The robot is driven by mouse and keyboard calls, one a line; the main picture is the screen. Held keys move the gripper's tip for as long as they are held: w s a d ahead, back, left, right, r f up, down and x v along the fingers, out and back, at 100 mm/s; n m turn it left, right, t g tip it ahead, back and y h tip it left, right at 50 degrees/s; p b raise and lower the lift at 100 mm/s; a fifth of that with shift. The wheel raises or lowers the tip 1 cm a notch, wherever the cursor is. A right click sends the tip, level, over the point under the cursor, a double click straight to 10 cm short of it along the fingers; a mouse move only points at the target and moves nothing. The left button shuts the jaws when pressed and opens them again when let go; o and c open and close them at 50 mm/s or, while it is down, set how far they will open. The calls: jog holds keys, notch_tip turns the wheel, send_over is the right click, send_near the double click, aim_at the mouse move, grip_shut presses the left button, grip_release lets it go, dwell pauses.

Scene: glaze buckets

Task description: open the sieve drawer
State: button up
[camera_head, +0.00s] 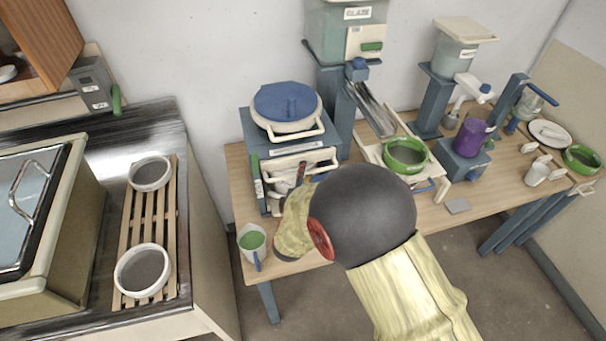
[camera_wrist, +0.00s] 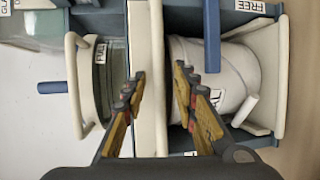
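A blue-grey cabinet (camera_head: 256,133) with cream drawer parts (camera_head: 300,163) stands on the wooden table. I cannot tell which part is the sieve drawer. My gripper (camera_head: 300,178) is at the front of this cabinet, and my wrist and forearm hide much of its lower right. In the wrist view my gripper (camera_wrist: 160,72) is open, with its two fingers apart. A long cream panel (camera_wrist: 147,40) runs up between them. I cannot tell whether either finger touches it. A white bucket (camera_wrist: 222,75) sits in the bay to the right, beside a label reading FREE.
A blue-lidded pot (camera_head: 286,105) stands on the cabinet. A white cup with green contents (camera_head: 252,241) is near the table's front edge, close to my wrist. A green bowl (camera_head: 405,155) and a purple jug (camera_head: 469,138) stand to the right. A slatted rack (camera_head: 150,215) holds two bowls at left.

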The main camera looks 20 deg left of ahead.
jog(key=shift+w, duration=0.1)
jog(key=shift+c, duration=0.9)
grip_shut()
